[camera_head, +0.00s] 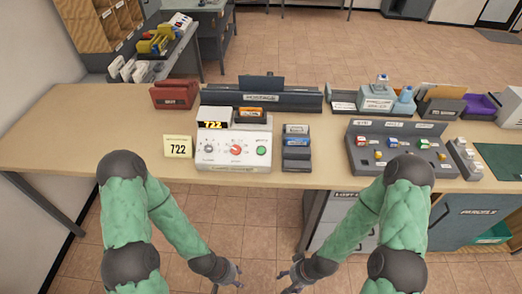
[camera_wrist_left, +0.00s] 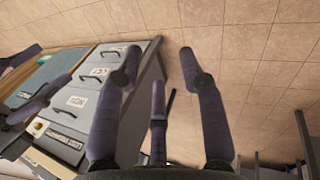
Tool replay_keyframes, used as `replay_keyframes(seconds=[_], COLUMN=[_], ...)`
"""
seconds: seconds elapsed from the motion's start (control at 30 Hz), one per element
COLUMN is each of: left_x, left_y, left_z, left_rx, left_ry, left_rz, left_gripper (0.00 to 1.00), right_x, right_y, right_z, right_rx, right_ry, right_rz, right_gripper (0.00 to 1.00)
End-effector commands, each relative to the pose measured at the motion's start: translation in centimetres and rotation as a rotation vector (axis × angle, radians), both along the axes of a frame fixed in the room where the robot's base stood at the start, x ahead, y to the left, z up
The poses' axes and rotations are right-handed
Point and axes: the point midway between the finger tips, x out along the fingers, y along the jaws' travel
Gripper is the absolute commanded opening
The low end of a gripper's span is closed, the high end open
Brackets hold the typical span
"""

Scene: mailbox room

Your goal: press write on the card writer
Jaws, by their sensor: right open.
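The card writer (camera_head: 233,149) is a white machine on the wooden table, left of centre in the head view. Its yellow display reads 722.
A yellow 722 card (camera_head: 178,147) stands left of the writer. A red box (camera_head: 174,95) is behind it, a grey card holder (camera_head: 296,148) to its right. Farther right is a grey sloped panel (camera_head: 402,154). The table's left end is clear. Drawers (camera_wrist_left: 95,79) show below.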

Motion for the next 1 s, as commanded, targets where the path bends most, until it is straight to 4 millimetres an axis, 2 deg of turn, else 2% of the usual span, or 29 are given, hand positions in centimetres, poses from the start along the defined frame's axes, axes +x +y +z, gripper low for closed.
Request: replay_keyframes(seconds=[0.17, 0.3, 1.0], left_x=[-0.01, 0.00, 0.00], left_y=[0.00, 0.00, 0.00], left_z=[0.00, 0.00, 0.00], left_rx=[0.000, 0.000, 0.000], left_ry=[0.000, 0.000, 0.000], left_rz=[0.000, 0.000, 0.000], left_gripper=[0.40, 0.00, 0.00], right_x=[-0.01, 0.00, 0.00], right_y=[0.00, 0.00, 0.00], right_z=[0.00, 0.00, 0.00], right_rx=[0.000, 0.000, 0.000], right_ry=[0.000, 0.000, 0.000], right_rz=[0.000, 0.000, 0.000], right_gripper=[0.61, 0.61, 0.61])
